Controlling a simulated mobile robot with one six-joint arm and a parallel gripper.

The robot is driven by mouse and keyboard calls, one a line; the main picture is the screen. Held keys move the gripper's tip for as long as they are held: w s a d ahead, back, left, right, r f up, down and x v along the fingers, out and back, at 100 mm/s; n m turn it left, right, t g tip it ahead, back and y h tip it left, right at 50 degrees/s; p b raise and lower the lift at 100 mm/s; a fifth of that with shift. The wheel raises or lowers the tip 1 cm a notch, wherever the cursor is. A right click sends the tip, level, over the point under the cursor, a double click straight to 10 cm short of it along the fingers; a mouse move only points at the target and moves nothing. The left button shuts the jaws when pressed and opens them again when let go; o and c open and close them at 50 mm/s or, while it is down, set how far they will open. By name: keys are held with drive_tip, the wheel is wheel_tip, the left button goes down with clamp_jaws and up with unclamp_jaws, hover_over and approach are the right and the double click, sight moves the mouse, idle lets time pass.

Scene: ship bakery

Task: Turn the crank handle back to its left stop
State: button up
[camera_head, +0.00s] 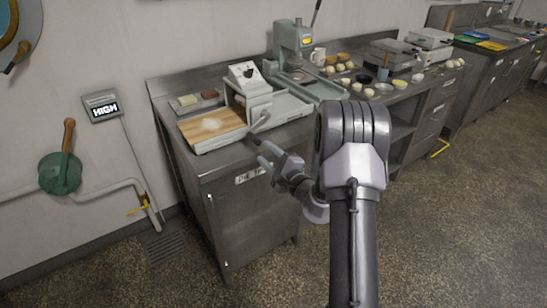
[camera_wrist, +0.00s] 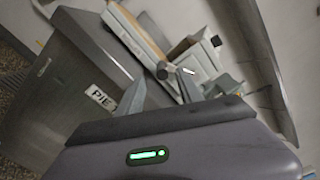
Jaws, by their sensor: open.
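In the wrist view the dark crank knob (camera_wrist: 162,72) shows just beyond the fingers. My gripper (camera_head: 263,154) is open and empty, a little below and in front of the crank. Its two fingers also show in the wrist view (camera_wrist: 160,90), apart, with the knob beyond the gap. I cannot tell whether a finger touches the crank.
The steel counter (camera_head: 222,166) is close beside my gripper. A green press (camera_head: 292,45) stands behind the roller, with dough balls to its right. On the wall are a green valve (camera_head: 60,173) with a wooden handle and a "HIGH" sign (camera_head: 104,107). The floor in front is clear.

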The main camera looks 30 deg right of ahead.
drive_tip(key=shift+s+a+r, duration=0.1)
drive_tip(key=shift+s+a, duration=0.05)
drive_tip(key=shift+s, duration=1.05)
drive_tip(key=shift+s+a+r, duration=0.1)
drive_tip(key=shift+s+a, duration=0.05)
drive_tip(key=shift+s, duration=1)
